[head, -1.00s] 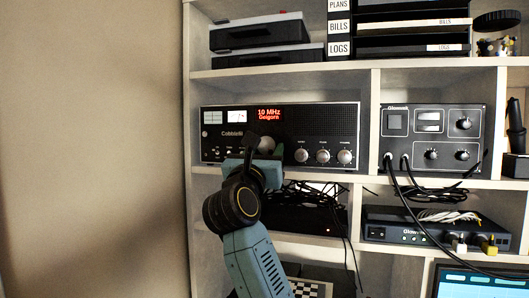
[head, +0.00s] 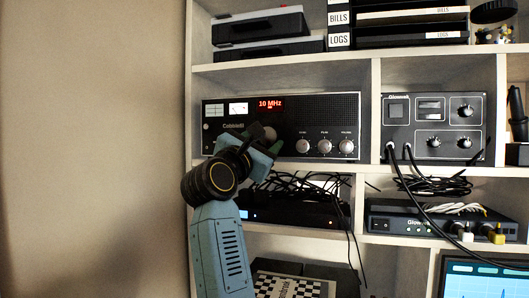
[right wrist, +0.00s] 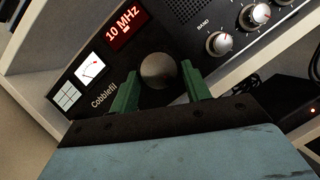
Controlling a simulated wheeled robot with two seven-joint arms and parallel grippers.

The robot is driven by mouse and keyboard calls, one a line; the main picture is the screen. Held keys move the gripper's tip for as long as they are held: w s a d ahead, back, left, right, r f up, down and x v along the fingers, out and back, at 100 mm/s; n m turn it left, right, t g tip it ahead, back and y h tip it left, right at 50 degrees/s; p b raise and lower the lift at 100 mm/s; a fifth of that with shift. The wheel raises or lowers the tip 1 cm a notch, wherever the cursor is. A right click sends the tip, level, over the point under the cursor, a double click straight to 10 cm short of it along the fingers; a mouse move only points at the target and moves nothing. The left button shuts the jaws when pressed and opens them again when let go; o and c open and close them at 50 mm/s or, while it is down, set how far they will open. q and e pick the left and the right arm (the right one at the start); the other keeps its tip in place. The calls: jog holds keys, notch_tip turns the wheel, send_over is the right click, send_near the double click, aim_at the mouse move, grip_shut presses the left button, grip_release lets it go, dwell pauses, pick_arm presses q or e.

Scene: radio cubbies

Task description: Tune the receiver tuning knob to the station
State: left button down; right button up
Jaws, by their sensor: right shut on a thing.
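The receiver (head: 215,140) is a black radio marked Cobblefil on the middle shelf. Its red display (head: 270,103) reads 10 MHz, with a short line too small to read below; it also shows in the right wrist view (right wrist: 128,29). The large round tuning knob (right wrist: 158,70) sits between the green fingers of my right gripper (right wrist: 160,88), which is shut on it. In the head view the knob (head: 270,133) is partly hidden by the right gripper (head: 263,147). The wrist is rolled, so the receiver looks tilted in the wrist view. My left gripper is not in view.
Three smaller knobs (head: 324,146) sit right of the tuning knob. A second black unit (head: 398,140) with cables stands in the right cubby. Tangled black cables (head: 305,187) lie below the receiver. A plain wall (head: 90,150) is at left.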

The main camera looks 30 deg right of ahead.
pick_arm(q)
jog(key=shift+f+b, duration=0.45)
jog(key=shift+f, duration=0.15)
pick_arm(e)
jog(key=shift+w+a+r+m+g, duration=0.1)
jog(key=shift+m+g, duration=0.9)
jog(key=shift+m, duration=1.1)
jog(key=o, duration=1)
jog(key=shift+c, duration=0.2)
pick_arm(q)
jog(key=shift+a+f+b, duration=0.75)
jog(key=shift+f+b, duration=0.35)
pick_arm(e)
jog(key=v, duration=1.3)
jog(key=shift+a, duration=0.2)
